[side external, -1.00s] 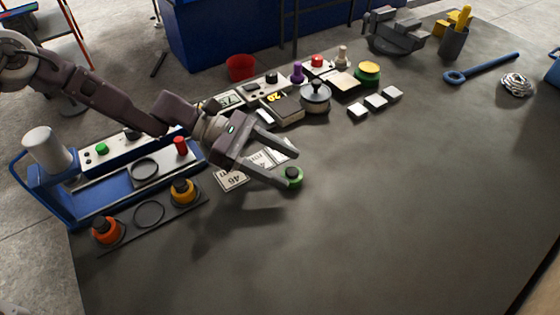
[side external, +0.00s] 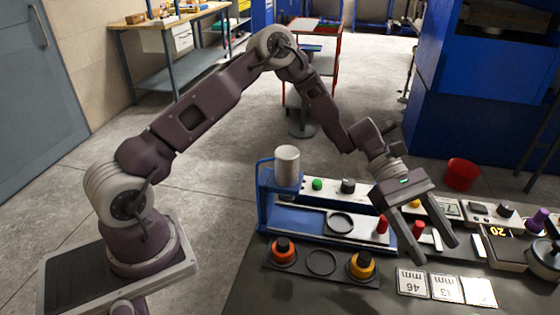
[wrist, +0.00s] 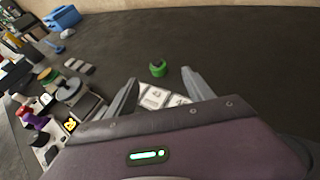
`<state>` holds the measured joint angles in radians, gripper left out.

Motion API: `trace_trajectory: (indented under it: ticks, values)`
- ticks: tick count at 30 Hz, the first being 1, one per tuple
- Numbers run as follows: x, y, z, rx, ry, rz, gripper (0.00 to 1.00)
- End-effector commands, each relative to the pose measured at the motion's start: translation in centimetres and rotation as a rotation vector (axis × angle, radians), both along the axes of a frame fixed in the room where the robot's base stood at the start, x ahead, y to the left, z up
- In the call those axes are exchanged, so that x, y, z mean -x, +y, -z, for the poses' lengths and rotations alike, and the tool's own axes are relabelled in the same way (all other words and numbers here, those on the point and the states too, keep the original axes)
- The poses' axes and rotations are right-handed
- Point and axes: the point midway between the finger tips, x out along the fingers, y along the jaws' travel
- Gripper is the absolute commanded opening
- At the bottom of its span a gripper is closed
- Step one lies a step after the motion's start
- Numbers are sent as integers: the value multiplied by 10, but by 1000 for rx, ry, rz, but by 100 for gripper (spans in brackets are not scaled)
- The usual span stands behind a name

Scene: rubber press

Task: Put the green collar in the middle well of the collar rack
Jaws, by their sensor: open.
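The green collar (wrist: 158,69) lies on the dark table in the wrist view, just beyond and between my fingertips. It is outside the side view now. My gripper (side external: 437,253) is open and empty above the table by the number cards; its two fingers also show in the wrist view (wrist: 160,77). The collar rack (side external: 343,274) is a dark strip at the table's near left. Its middle well (side external: 321,263) shows as an empty ring. A red-orange collar (side external: 284,251) stands in its left well and a yellow-orange collar (side external: 362,266) in its right well.
A blue press fixture (side external: 300,219) with a grey cylinder (side external: 287,166) stands behind the rack. Number cards (side external: 445,287) lie below my gripper. A red cup (side external: 461,174) and several instruments stand at right. In the wrist view, the table beyond the collar is clear.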

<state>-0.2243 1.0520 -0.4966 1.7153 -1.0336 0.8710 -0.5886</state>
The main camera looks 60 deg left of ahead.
Motion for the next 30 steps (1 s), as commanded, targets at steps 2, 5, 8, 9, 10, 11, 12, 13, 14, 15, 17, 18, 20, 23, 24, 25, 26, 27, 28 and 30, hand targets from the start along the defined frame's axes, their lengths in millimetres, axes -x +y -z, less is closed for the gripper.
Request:
trace_trajectory:
  ticks: [2,5,8,9,10,11,12,13,14,15,17,18,20,23,24,25,26,27,28,30]
  values:
    - [17,6,-23,-78,-125,91,61]
    - [55,27,-59,-241,-361,267,61]
    - [98,59,-93,-424,-600,452,61]
    - [116,74,-106,-501,-691,522,61]
    - [130,87,-115,-561,-758,576,61]
    - [144,99,-123,-619,-822,626,61]
    - [164,116,-134,-698,-904,691,61]
    - [179,129,-141,-756,-961,738,61]
    - [193,142,-147,-812,-1015,782,61]
    - [212,157,-152,-883,-1079,835,61]
    - [236,178,-157,-975,-1158,903,61]
    - [249,190,-158,-1025,-1201,939,61]
    - [264,204,-158,-1087,-1249,982,61]
    - [279,217,-156,-1146,-1294,1025,65]
    - [281,220,-156,-1158,-1301,1034,65]
    - [283,221,-155,-1161,-1304,1038,65]
    - [283,221,-155,-1164,-1306,1041,65]
    - [283,221,-155,-1164,-1306,1042,65]
    - [283,221,-155,-1164,-1305,1042,65]
    - [283,221,-155,-1163,-1304,1041,65]
